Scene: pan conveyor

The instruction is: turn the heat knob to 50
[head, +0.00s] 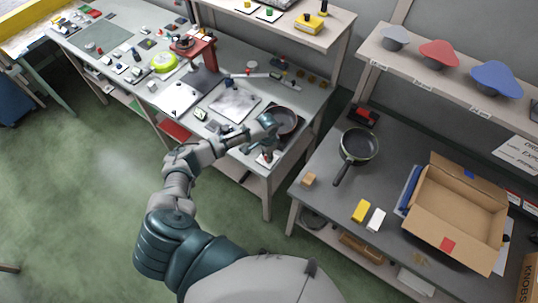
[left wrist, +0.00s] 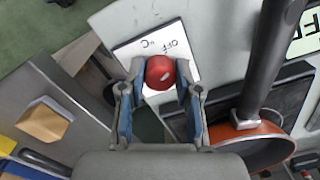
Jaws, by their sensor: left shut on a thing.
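The heat knob (left wrist: 160,73) is a round red knob in the left wrist view. It stands in front of a white label (left wrist: 200,70) with the letters "OFF" and "°C". My left gripper (left wrist: 157,82) is shut on the knob, with one blue-padded finger on each side. In the head view my left gripper (head: 267,145) reaches down at the front right corner of the long workbench, where it hides most of the knob. The knob's pointer and the number 50 cannot be made out. My right gripper is not in view.
A pan (head: 286,118) stands close beside the gripper; its dark handle (left wrist: 272,55) rises near the right finger in the wrist view. The right-hand table (head: 325,200) holds another pan (head: 359,146), small blocks and an open cardboard box (head: 455,240). A gap separates the two tables.

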